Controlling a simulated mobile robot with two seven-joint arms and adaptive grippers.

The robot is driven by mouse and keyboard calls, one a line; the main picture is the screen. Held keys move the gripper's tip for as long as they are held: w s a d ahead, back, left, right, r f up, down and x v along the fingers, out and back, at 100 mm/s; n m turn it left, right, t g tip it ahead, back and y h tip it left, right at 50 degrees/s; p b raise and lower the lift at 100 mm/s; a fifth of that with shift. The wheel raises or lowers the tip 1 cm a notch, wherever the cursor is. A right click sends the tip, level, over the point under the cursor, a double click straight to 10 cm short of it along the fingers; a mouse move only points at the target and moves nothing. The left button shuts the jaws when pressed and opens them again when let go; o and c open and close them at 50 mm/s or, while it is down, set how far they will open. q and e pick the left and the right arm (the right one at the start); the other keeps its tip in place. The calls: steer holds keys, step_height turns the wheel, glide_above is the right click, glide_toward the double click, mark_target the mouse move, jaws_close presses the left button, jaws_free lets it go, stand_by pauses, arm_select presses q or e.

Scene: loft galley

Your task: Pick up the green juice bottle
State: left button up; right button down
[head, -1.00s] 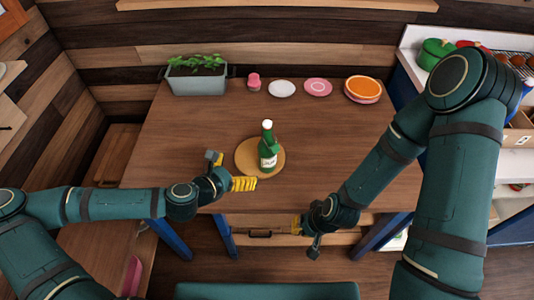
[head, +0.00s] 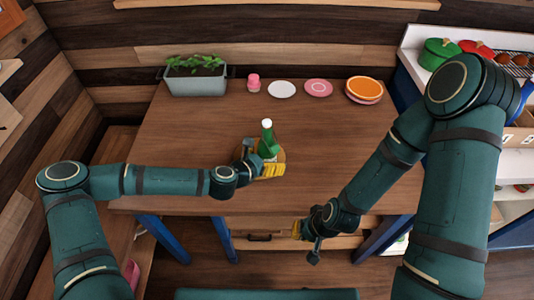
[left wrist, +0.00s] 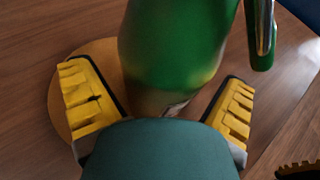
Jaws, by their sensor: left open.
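The green juice bottle (head: 267,140) stands upright on a round wooden board (head: 281,157) near the front middle of the table. It has a white cap and a green body. My left gripper (head: 261,165) is at the bottle's lower part and hides its base and label in the head view. In the left wrist view the bottle (left wrist: 175,50) stands between the two yellow fingers (left wrist: 158,105), which are spread open, with gaps visible beside it. My right gripper (head: 298,229) is low in front of the table's front edge, away from the bottle; its finger opening is unclear.
At the back of the table stand a planter (head: 196,82), a pink cup (head: 253,83), a white plate (head: 282,90), a pink plate (head: 319,88) and an orange-topped plate stack (head: 364,89). The table (head: 190,130) is clear left of the bottle.

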mark_target(263, 144)
arm_select(q)
steer(key=c, duration=1.4)
steer(key=shift+w, duration=0.1)
steer(key=shift+r, duration=0.15)
step_height(263, 144, up, 10)
steer(key=p, duration=0.2)
steer(key=shift+p, duration=0.35)
steer(key=shift+f, duration=0.25)
steer(key=shift+f+b, duration=1.1)
steer(key=shift+f, duration=0.25)
steer(key=shift+f+b, duration=2.45)
steer(key=shift+f, duration=0.95)
